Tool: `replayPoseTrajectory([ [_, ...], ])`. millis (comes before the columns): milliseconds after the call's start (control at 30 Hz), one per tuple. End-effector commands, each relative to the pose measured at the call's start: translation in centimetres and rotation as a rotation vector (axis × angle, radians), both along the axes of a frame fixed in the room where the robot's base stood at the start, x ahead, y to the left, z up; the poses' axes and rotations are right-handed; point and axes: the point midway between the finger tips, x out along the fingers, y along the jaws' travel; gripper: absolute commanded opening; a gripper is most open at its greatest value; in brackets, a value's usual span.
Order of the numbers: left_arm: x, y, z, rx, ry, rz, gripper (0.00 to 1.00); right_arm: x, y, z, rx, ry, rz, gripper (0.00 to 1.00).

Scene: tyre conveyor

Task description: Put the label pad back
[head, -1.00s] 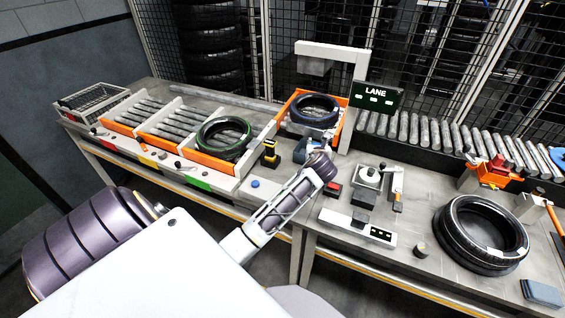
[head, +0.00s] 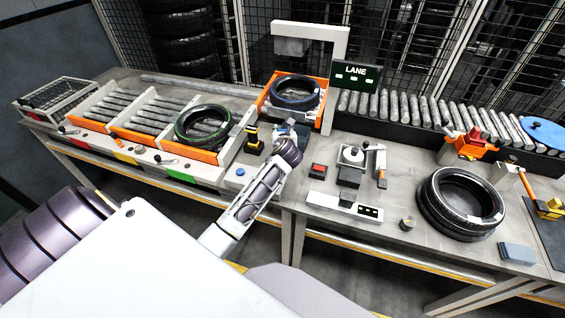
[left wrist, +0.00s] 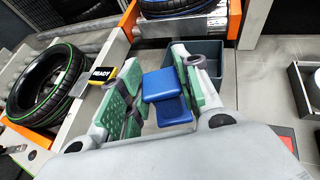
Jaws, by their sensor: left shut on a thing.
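A blue pad-like block (left wrist: 160,85), which I take to be the label pad, is between the green-lined fingers of my left gripper (left wrist: 155,90) in the left wrist view. The gripper is shut on it. A second blue face (left wrist: 174,112) shows just below it; I cannot tell if it is the same piece. A dark grey tray (left wrist: 207,52) lies just beyond the fingers. In the head view my left gripper (head: 288,132) is in front of the orange tyre bay, and my arm hides most of the pad there. My right gripper is not in view.
A black and yellow device (head: 253,140) stands left of my gripper, reading READY in the wrist view. A green-striped tyre (head: 203,127) and a blue-striped tyre (head: 294,91) sit nearby. A red-topped button box (head: 318,171) is to the right. A slate-blue block (head: 517,254) lies far right.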

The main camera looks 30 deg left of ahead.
Motion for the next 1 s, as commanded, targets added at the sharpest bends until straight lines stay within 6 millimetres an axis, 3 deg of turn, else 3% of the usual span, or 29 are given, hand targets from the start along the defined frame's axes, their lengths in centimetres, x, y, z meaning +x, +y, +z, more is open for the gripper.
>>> replayPoseTrajectory([
  [500, 0.0, 0.0, -5.7, -0.001, 0.001, 0.0, 0.05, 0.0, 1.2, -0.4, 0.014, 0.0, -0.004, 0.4],
  [1000, 0.0, 0.0, -6.5, 0.0, 0.001, 0.001, 0.05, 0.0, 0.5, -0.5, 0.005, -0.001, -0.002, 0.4],
])
